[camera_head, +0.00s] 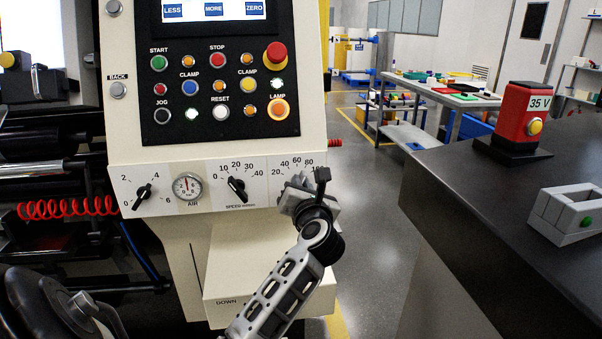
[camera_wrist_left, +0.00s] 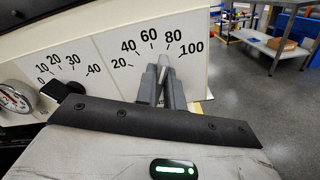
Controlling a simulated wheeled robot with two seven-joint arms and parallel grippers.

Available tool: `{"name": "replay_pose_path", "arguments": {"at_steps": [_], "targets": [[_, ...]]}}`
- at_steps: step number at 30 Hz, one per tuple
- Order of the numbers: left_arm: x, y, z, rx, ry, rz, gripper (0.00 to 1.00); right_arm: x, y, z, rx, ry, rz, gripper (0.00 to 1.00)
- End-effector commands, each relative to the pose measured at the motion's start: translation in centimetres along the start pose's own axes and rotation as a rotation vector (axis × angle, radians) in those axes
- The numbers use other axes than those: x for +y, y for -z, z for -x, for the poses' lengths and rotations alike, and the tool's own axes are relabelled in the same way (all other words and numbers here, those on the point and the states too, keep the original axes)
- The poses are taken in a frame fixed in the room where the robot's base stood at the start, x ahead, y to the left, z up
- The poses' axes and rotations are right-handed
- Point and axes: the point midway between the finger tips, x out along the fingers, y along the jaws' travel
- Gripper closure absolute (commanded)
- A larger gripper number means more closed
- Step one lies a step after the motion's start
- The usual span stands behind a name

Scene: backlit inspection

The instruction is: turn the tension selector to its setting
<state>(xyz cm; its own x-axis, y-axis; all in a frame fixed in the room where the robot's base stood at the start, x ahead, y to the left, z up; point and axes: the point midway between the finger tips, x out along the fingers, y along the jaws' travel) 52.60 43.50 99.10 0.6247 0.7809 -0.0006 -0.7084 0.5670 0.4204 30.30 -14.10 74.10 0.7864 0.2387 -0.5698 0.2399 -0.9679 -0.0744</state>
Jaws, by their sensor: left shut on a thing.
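The machine's front panel carries a dial scale marked 20 to 100 (camera_head: 293,168) at its right end, which I take for the tension selector. My left gripper (camera_head: 298,186) is at this dial, with its wrist in front of the panel. In the left wrist view, the gripper's grey fingers (camera_wrist_left: 163,86) are shut on the selector knob, below the 60 and 80 marks of the scale (camera_wrist_left: 130,50). The fingers hide most of the knob, so its pointer cannot be read surely. No name label for this dial shows. My right gripper is not in view.
Left of the selector are the speed knob (camera_head: 237,188), the air gauge (camera_head: 187,187) and a knob with a 0 to 6 scale (camera_head: 142,196). Buttons (camera_head: 219,87) sit above. A dark table (camera_head: 480,190) with a red 35 V unit (camera_head: 520,112) stands right, across open floor.

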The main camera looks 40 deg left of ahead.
Motion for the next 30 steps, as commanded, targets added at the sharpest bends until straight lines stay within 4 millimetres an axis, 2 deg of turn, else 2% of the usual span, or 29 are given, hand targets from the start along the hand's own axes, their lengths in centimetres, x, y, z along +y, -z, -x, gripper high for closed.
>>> {"name": "replay_pose_path", "arguments": {"at_steps": [7,21,22,24,30], "targets": [[-0.11,0.06,0.06,0.004,0.002,-0.078,1.00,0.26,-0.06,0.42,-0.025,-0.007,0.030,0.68],[-0.21,0.21,0.06,0.003,0.002,-0.092,1.00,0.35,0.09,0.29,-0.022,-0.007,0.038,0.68],[-0.21,0.21,0.06,0.003,0.002,-0.092,0.82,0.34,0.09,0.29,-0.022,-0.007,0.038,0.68],[-0.21,0.19,0.06,0.003,0.002,-0.092,0.68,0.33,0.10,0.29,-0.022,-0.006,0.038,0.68],[-0.15,0.11,0.02,0.001,0.001,-0.091,0.68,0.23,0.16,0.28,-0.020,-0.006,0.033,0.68]]}}
